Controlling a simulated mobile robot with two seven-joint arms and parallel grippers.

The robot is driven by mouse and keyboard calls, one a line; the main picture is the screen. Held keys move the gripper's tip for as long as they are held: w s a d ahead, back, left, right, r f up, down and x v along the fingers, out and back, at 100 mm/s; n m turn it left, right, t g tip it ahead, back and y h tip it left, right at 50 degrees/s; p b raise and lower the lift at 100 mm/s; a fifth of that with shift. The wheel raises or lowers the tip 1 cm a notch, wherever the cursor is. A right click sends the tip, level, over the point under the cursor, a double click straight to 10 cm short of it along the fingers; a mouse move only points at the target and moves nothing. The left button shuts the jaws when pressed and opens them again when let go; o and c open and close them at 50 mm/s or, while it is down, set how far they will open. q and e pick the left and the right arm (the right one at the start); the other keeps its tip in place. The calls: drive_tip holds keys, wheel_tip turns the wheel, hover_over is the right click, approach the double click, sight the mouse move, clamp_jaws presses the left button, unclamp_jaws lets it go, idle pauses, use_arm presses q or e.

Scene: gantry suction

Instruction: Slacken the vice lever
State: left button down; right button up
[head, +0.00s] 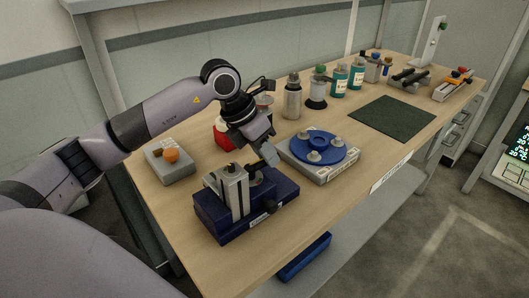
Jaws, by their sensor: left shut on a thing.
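The vice (222,222) has a dark blue base and light grey upright jaws, and it stands on the near part of the wooden bench. My left gripper (264,160) comes down from above, at the right side of the grey jaws. Its fingers are shut on the vice lever, which they mostly hide, so its exact angle cannot be told. My right gripper is not in view.
A blue round turntable (318,147) with grey pegs stands close to the right of the vice. A grey block (170,163) with an orange ball lies to the left. Bottles (292,97) stand behind. A dark green mat (393,118) lies clear farther right.

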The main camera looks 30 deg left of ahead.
use_arm(q)
drive_tip(key=c, duration=1)
unclamp_jaws()
drive_tip(key=v, duration=0.7)
drive_tip(key=shift+r+b, duration=0.15)
drive_tip(key=shift+b, duration=0.2)
